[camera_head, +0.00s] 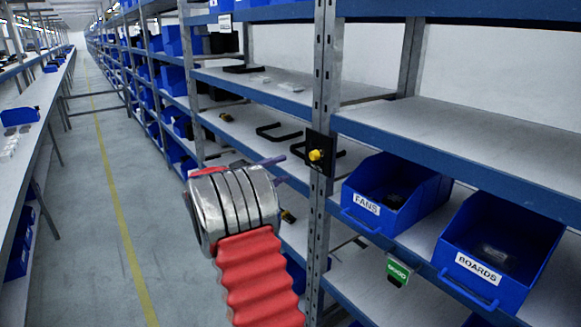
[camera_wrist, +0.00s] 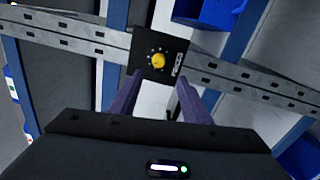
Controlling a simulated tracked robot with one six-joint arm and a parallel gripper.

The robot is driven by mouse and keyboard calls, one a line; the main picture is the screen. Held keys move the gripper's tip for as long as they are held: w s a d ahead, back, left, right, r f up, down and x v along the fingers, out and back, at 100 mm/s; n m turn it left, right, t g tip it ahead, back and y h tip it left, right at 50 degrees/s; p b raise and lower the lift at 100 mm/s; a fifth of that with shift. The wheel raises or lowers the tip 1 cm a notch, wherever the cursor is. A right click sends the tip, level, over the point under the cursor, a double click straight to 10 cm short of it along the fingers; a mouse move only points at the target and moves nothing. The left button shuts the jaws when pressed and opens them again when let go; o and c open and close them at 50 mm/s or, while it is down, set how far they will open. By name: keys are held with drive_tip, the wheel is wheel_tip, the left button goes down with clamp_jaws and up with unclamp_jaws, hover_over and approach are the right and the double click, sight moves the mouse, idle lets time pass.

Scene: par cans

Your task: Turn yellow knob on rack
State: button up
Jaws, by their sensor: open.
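The yellow knob (camera_head: 315,155) sits on a small black panel (camera_head: 320,140) fixed to a grey perforated rack upright (camera_head: 325,70). In the wrist view the knob (camera_wrist: 158,60) is on the black panel (camera_wrist: 176,46), with pale dial marks around it. My gripper (camera_wrist: 158,84) is open, its two purple fingers apart and pointing toward the panel. The knob shows just beyond the fingertips, roughly between them; I see no contact. In the head view my gripper (camera_head: 276,170) is to the left of the knob, partly hidden behind my own wrist.
Blue bins labelled FANS (camera_head: 385,200) and BOARDS (camera_head: 495,250) stand on the shelf right of the upright. A green tag (camera_head: 398,270) hangs below that shelf. Black handle-like items (camera_head: 280,132) lie on the left shelf. The aisle floor (camera_head: 100,200) is clear.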

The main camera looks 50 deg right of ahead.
drive_tip(key=v, duration=0.2)
drive_tip(key=shift+a, duration=0.4)
drive_tip(key=s+a+f+t+y, duration=0.1)
drive_tip(key=s+a+t+y, duration=0.2)
drive_tip(key=a, duration=1.1)
drive_tip(key=s+a+f+t+y, duration=0.2)
drive_tip(key=s+a+t+y, duration=0.1)
drive_tip(key=s+a+y, duration=0.6)
drive_tip(key=s+a+f+n+t+y, duration=0.1)
drive_tip(key=s+a+y, duration=0.5)
drive_tip(key=s+a, duration=0.6)
drive_tip(key=a+f+t, duration=0.1)
drive_tip(key=a+t, duration=0.1)
drive_tip(key=a, duration=0.7)
drive_tip(key=shift+s+a+f, duration=0.25)
drive_tip(key=shift+s, duration=0.15)
drive_tip(key=shift+c, duration=0.4)
